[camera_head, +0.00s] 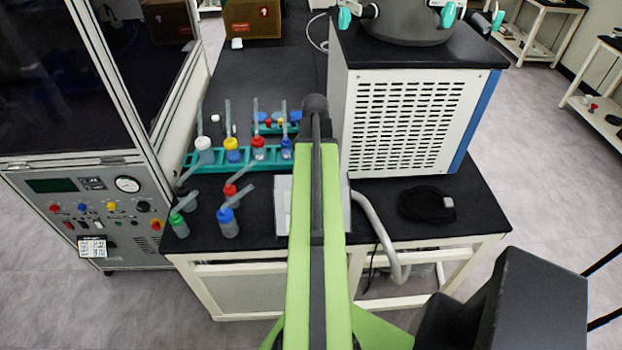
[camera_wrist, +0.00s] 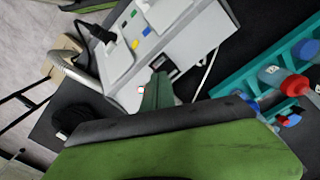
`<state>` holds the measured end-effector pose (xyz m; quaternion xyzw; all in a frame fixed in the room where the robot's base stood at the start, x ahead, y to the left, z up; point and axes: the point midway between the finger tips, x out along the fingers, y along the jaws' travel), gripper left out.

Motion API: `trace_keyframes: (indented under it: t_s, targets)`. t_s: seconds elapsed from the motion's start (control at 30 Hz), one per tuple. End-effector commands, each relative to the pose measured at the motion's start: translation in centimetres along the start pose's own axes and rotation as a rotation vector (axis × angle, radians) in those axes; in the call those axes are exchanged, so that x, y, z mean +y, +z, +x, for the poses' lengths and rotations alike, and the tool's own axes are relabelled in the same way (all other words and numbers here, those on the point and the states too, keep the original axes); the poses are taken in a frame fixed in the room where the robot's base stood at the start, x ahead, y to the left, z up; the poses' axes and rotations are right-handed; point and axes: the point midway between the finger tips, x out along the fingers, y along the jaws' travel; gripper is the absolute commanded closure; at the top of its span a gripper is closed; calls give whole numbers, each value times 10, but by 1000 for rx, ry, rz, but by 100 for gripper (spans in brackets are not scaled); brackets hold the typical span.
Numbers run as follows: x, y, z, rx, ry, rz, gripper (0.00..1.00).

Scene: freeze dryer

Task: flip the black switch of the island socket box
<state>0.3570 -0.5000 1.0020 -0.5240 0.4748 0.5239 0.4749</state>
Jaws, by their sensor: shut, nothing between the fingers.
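The island socket box (camera_wrist: 190,40) is a pale grey box with a sloped face in the upper middle of the wrist view. It has white covers and small blue, green and yellow parts. A dark recessed part (camera_wrist: 160,62), which looks like the black switch, is at its near end. My gripper (camera_wrist: 157,78) is shut and empty, with its dark green tip right by that part. I cannot tell whether they touch. In the head view the box (camera_head: 283,205) is mostly hidden behind my green arm.
A teal rack (camera_head: 190,160) with capped bottles stands left of the box, with loose bottles (camera_head: 228,222) in front. A white vented unit (camera_head: 400,125) stands behind right. A grey hose (camera_head: 385,235) and a black coiled item (camera_head: 425,204) lie to the right.

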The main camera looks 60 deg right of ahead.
Motion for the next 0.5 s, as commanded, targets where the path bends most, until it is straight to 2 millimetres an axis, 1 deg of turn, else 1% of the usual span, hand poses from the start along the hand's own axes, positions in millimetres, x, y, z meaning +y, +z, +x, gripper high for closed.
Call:
trace_keyframes:
  t_s: [0.5]
  targets:
    - [0, 0, 9, 0, 0, 0, 100]
